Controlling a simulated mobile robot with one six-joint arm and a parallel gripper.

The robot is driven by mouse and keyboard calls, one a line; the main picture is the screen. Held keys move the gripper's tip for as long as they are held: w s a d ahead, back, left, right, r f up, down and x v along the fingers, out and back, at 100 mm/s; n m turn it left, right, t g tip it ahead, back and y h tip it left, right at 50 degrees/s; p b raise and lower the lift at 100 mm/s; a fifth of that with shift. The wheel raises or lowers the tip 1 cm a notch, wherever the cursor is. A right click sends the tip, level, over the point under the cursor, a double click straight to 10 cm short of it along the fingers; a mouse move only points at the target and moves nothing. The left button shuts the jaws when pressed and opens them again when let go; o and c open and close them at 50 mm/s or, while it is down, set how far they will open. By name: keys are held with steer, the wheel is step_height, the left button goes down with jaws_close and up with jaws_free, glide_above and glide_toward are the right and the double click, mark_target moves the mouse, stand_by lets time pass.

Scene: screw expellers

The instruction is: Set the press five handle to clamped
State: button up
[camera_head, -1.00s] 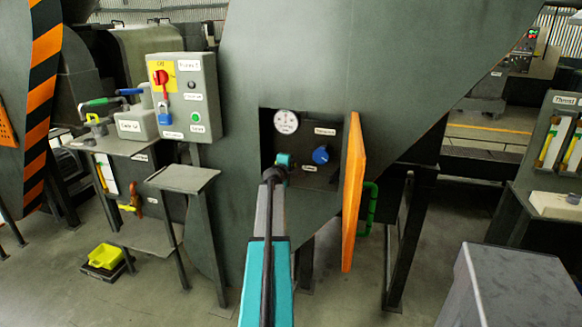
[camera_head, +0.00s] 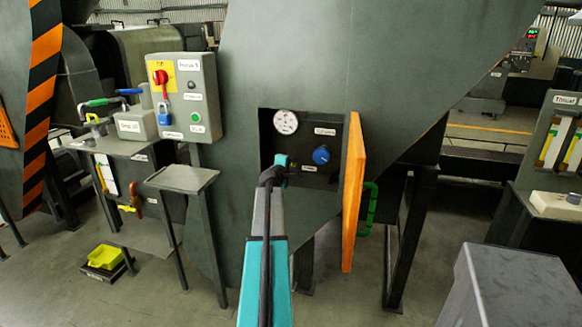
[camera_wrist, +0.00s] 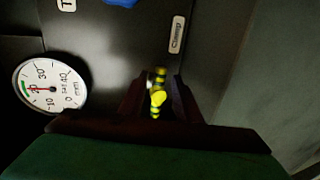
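A small yellow-and-black banded handle (camera_wrist: 157,98) shows in the wrist view, just below a white label reading "Clamp" (camera_wrist: 177,35). My gripper (camera_wrist: 160,84) has its two dark fingers apart, one on each side of the handle, with dark gaps visible. I cannot tell whether either finger touches it. In the head view my gripper (camera_head: 277,168) is in front of the left part of a dark recessed panel (camera_head: 323,180) and hides much of that corner. The handle's set position is not clear from these views.
The panel carries a round gauge (camera_head: 286,122) and a blue knob (camera_head: 320,155). An open orange door (camera_head: 354,190) stands at the recess's right edge. A grey control box (camera_head: 184,97) with a red switch is at the left, above a small stand (camera_head: 184,178).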

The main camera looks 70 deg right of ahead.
steer(key=b+v, duration=0.1)
steer(key=v, duration=1)
steer(key=shift+a+r, duration=0.15)
stand_by(0.6)
